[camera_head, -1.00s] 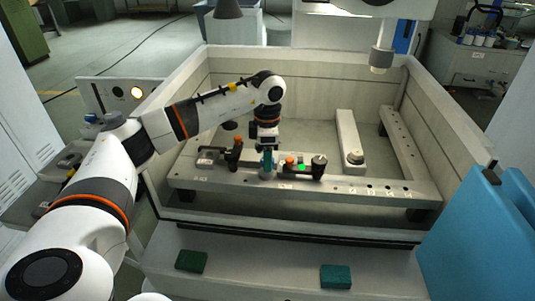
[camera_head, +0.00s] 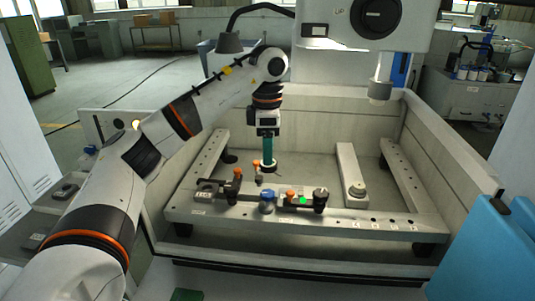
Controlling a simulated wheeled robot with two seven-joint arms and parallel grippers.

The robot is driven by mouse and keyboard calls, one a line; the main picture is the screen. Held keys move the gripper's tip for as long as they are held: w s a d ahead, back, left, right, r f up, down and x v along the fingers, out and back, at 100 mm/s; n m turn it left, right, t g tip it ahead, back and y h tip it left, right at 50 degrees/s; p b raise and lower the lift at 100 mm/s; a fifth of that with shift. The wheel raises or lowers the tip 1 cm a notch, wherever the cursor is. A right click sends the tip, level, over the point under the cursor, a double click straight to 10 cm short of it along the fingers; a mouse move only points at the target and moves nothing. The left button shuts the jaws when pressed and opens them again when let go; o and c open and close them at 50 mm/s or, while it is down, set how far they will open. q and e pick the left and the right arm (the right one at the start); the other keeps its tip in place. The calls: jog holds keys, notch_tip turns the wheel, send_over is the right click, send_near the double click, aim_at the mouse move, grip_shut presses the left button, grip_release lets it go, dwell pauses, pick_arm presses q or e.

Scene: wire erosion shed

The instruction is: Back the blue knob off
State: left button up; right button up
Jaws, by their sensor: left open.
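The blue knob (camera_head: 267,195) stands on a fixture on the front rail (camera_head: 345,219) inside the open work tank. My left gripper (camera_head: 268,164) points down with teal fingers and is open. It appears above and beyond the knob in the picture, with a visible gap between them. Nothing shows held in it, though its fingertips are small. My right gripper is not in view.
Orange-topped clamps (camera_head: 237,172) stand left of the knob. Right of it are another orange knob (camera_head: 290,193), a green marker (camera_head: 302,201) and a black knob (camera_head: 320,195). A machine head (camera_head: 380,88) hangs at the back right. Tank walls (camera_head: 450,155) surround the rails.

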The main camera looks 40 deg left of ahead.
aim_at(268, 192)
pick_arm(q)
jog(key=shift+o, duration=0.3)
notch_tip(268, 192, down, 14)
jog(key=n+p, duration=0.3)
jog(key=n, duration=0.5)
jog(key=n+p, duration=0.4)
jog(key=n, duration=0.4)
jog(key=n+p, duration=0.3)
jog(key=n, duration=0.6)
jog(key=shift+d+r+p, duration=0.1)
jog(key=shift+r+p, duration=0.15)
jog(key=shift+p, duration=0.1)
jog(key=shift+f, duration=0.5)
